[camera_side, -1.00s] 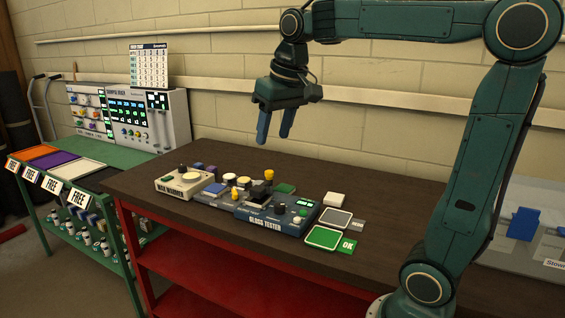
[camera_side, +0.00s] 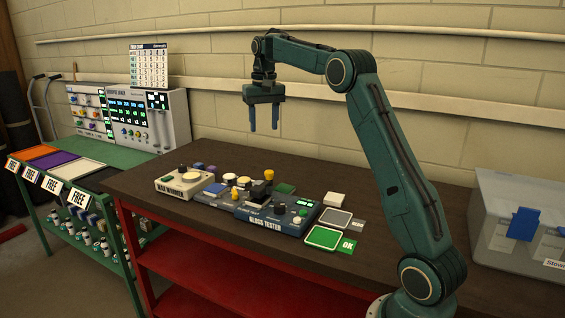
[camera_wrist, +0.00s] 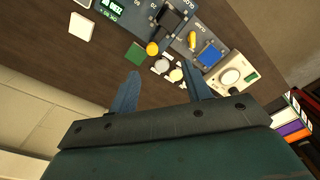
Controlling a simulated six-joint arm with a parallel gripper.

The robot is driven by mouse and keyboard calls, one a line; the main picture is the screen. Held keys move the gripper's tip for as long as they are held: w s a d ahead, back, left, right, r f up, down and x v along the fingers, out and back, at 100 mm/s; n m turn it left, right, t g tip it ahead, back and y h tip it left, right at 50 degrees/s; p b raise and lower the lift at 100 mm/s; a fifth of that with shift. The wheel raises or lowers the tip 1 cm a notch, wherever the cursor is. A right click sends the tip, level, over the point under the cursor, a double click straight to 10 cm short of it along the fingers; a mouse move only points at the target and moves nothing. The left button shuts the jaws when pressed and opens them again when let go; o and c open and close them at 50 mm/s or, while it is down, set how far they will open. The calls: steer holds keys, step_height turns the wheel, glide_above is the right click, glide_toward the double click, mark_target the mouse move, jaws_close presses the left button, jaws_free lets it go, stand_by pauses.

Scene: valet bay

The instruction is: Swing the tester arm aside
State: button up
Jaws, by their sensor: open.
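The blue-grey gloss tester (camera_side: 272,226) sits on the dark bench top, with a small lit display and dark knobs. A dark raised block (camera_side: 259,190), apparently the tester arm, stands over its left part; in the wrist view the dark block (camera_wrist: 172,17) shows near the top edge. My gripper (camera_side: 264,129) is open and empty, pointing down, well above the bench and behind the tester. In the wrist view my gripper (camera_wrist: 160,70) has its blue fingers spread, with nothing between them but bench and small round pieces. The block's joint is too small to make out.
The wax warmer (camera_side: 181,184) stands left of the tester. A green pad (camera_side: 323,237) with an OK card, a grey pad (camera_side: 336,217) and a white block (camera_side: 334,200) lie to the right. A clear bin (camera_side: 500,220) stands far right.

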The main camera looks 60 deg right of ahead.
mark_target(269, 171)
steer(key=shift+m, duration=0.4)
steer(key=d, duration=0.1)
steer(key=d+f, duration=0.2)
steer(key=d, duration=0.1)
steer(key=shift+w+f, duration=0.25)
steer(key=shift+w, duration=0.15)
steer(key=shift+a+f, duration=0.1)
steer(key=shift+f, duration=0.05)
steer(key=shift+f, duration=6.75)
jaws_close()
